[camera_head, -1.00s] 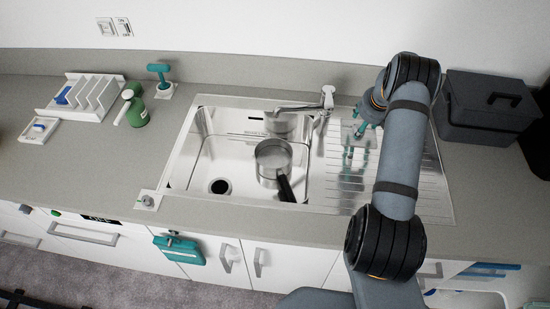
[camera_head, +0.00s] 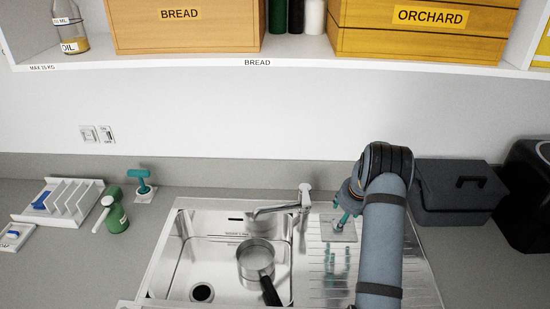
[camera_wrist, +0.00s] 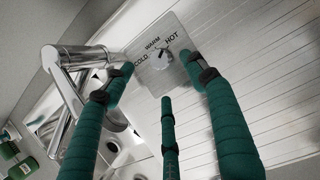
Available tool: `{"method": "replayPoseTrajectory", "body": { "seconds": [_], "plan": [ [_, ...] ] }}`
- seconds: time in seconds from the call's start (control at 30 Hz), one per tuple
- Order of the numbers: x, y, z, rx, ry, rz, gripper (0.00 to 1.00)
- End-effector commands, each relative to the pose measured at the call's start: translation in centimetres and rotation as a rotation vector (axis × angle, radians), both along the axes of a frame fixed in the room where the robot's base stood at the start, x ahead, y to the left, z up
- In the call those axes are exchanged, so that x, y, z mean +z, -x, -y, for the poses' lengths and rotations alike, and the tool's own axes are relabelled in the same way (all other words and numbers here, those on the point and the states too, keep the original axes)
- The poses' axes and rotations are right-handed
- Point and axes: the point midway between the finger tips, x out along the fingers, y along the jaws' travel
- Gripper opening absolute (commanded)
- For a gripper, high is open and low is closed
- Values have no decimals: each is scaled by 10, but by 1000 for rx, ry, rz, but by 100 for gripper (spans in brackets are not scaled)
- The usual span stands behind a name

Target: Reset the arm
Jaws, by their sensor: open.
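My gripper (camera_head: 345,215) has teal fingers and hangs over the back of the ribbed drainboard (camera_head: 400,262), right of the tap (camera_head: 303,200). In the wrist view, its fingers (camera_wrist: 160,78) are spread apart with nothing held between them. A metal control plate (camera_wrist: 150,75) marked COLD, WARM and HOT lies beyond the fingertips, with a small knob (camera_wrist: 164,59) on it. I cannot tell whether a fingertip touches the plate. The arm hides part of the drainboard.
A saucepan (camera_head: 255,256) stands in the sink (camera_head: 205,262). A grey toolbox (camera_head: 455,190) is right of the arm. A green bottle (camera_head: 117,218) and a white rack (camera_head: 75,203) are at left. A shelf (camera_head: 215,59) with crates hangs above the counter.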

Motion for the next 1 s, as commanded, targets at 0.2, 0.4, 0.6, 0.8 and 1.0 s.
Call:
{"method": "replayPoseTrajectory", "body": {
  "seconds": [0.2, 0.4, 0.6, 0.8, 1.0],
  "plan": [
    [-23, -7, -1, 0, -1, -2, 56],
    [-63, -23, -3, 0, -1, -1, 56],
    [-65, -26, -1, 103, -1, -1, 56],
    [-66, -27, 1, 243, 0, -2, 56],
    [-65, -27, 3, 349, 3, -2, 56]
  ]
}}
